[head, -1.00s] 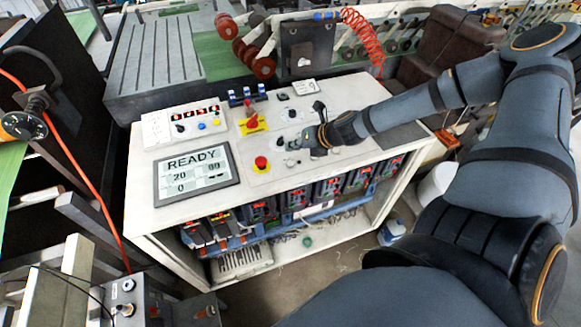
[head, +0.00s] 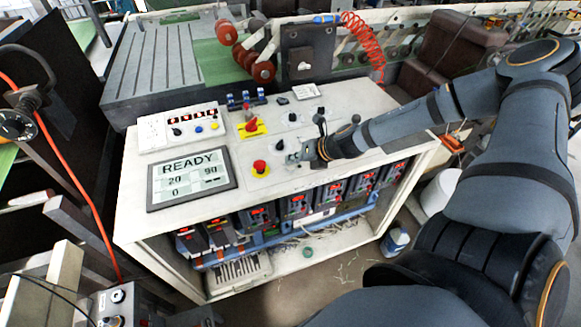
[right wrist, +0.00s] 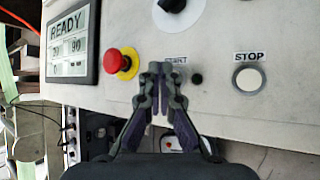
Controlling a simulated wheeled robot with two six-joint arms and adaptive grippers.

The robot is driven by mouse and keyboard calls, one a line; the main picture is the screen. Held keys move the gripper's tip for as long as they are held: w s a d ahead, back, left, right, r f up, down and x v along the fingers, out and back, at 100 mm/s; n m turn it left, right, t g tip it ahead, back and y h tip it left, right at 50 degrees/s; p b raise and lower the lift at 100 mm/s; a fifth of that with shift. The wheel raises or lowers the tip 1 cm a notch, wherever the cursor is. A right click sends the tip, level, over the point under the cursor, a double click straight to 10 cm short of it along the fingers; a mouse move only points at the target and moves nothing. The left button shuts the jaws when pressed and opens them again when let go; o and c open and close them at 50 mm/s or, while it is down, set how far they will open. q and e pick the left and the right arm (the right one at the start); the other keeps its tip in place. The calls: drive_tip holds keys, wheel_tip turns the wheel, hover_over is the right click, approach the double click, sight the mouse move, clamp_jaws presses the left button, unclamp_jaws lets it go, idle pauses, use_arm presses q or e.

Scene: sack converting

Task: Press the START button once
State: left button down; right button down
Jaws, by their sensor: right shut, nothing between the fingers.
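In the right wrist view the START label (right wrist: 176,60) is partly covered by my right gripper (right wrist: 160,68). The gripper's two fingers are together and empty, with their tips over the panel just left of the label. The START button itself is hidden, apparently behind the fingers; I cannot tell whether they touch it. A small black round part (right wrist: 196,79) shows just right of the fingers. In the head view the right gripper (head: 296,157) is low over the control panel (head: 215,140), near its front edge. The display (head: 192,178) reads READY. My left gripper is not in view.
A red mushroom button on a yellow base (right wrist: 122,63) is left of the fingers. A white STOP button (right wrist: 248,80) is to their right. A black knob (right wrist: 178,12) is above. A yellow-plated red switch (head: 251,126) stands farther back on the panel.

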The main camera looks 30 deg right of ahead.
drive_tip(key=shift+f, duration=0.1)
idle(0.7)
drive_tip(key=shift+f+b, duration=0.3)
drive_tip(key=shift+b, duration=0.1)
